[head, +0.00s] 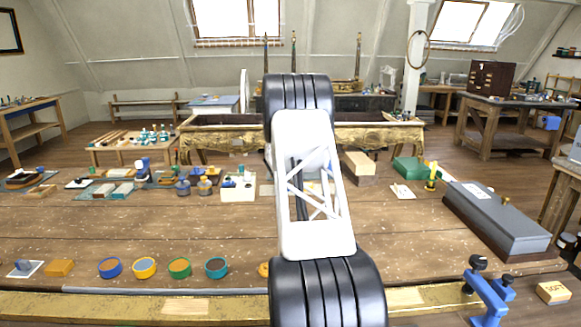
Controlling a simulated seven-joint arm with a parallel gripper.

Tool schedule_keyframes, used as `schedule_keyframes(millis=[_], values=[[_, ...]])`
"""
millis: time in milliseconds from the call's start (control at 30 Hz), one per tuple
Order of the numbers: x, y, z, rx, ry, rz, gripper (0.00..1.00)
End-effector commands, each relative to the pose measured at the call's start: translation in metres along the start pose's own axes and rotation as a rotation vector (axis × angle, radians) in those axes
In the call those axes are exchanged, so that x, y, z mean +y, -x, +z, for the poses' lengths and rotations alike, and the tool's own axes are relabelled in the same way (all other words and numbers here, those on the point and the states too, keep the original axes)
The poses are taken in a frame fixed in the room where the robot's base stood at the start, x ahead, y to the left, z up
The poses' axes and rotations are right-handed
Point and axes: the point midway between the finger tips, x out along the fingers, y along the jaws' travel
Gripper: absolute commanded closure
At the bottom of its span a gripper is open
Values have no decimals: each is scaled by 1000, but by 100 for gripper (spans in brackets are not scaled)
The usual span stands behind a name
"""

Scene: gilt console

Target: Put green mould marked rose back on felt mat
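A green block (408,168) sits on the workbench right of my arm, towards the back. It may be the green mould, but no rose marking is readable at this size. I cannot pick out the felt mat with certainty; part of the bench is hidden behind my arm. My arm rises through the middle of the head view and covers the bench behind it. My gripper does not show; only the arm's white link and black joints do.
Wooden blocks (358,168) stand left of the green block. A long grey box (497,217) lies at the right. A blue clamp (486,298) is at the front right edge. Coloured round pots (180,268) line the front left. The bench (180,232) is clear behind them.

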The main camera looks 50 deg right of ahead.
Motion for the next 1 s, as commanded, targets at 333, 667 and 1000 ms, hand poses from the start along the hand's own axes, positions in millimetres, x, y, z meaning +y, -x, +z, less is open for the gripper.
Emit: schedule_keyframes(millis=[333,667,1000], values=[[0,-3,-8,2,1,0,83],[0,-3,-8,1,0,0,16],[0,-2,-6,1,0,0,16]])
